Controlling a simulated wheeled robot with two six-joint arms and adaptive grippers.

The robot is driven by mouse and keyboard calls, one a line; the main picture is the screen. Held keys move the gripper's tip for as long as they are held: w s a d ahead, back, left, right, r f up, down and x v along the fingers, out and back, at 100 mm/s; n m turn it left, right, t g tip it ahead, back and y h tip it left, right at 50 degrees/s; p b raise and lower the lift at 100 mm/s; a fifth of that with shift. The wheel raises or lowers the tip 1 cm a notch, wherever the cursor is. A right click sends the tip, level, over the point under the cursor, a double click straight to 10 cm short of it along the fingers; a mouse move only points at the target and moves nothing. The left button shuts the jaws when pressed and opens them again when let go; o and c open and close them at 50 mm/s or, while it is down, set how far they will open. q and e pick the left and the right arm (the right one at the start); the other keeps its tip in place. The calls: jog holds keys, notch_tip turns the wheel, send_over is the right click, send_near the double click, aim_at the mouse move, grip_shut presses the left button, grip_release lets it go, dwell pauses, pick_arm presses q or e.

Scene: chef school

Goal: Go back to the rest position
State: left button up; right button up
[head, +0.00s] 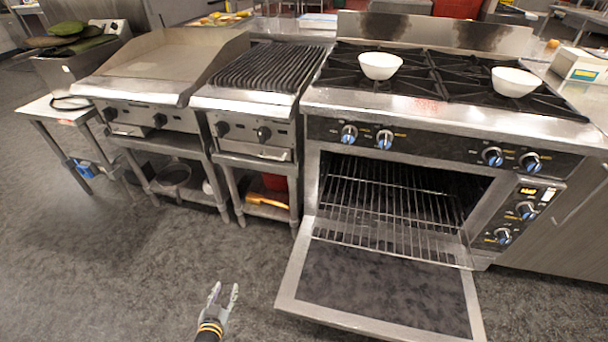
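My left gripper (224,297) shows at the bottom of the head view, over the grey floor. Its two fingers are apart with nothing between them. It is to the left of the lowered oven door (385,298) and apart from it. My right gripper is not in the head view. The oven (395,200) stands open, with its door folded down and empty wire racks inside.
Two white bowls (380,66) (515,81) sit on the stove top (450,112). A ribbed grill (265,68) and a flat griddle (165,55) stand to the left. The open door juts out low. The floor (120,260) at left is clear.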

pick_arm(q)
jog(key=s+a+f+g+p, duration=0.1)
jog(key=s+g+p, duration=0.3)
jog(key=s, duration=0.7)
jog(key=s+a+f+g+p, duration=0.1)
jog(key=s+f+g+p, duration=0.3)
jog(key=s, duration=0.8)
jog(key=s+a+f+g+p, duration=0.1)
jog(key=s+g+p, duration=0.3)
jog(key=s, duration=0.8)
jog(key=shift+f+n+y+p, duration=0.3)
jog(key=shift+f+y, duration=0.1)
jog(key=shift+f, duration=0.5)
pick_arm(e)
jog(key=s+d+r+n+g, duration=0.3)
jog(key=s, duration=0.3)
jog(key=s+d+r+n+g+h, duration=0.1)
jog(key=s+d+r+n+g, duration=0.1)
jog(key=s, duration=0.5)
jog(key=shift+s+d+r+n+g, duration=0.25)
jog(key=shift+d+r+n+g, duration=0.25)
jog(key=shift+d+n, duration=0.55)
pick_arm(q)
jog(key=shift+w, duration=0.1)
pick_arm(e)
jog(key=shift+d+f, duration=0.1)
